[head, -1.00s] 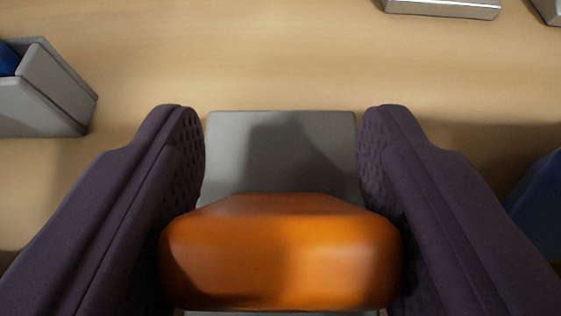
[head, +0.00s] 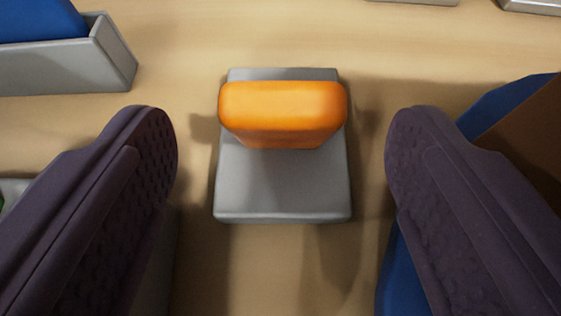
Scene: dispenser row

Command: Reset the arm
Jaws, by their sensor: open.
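My gripper (head: 281,150) is open and empty in the head view, its two dark purple fingers spread wide at the left and right. Beyond and between the fingertips, an orange block-like piece (head: 283,112) with rounded edges stands on a grey base (head: 283,190). Neither finger touches it; there is a gap on both sides. The lower part of the orange piece narrows toward the base.
A grey holder with a blue thing in it (head: 70,65) stands at the upper left. A blue and brown object (head: 525,130) is partly behind the right finger. Silver edges (head: 530,6) show at the top right. Bare wooden surface (head: 300,40) lies behind the base.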

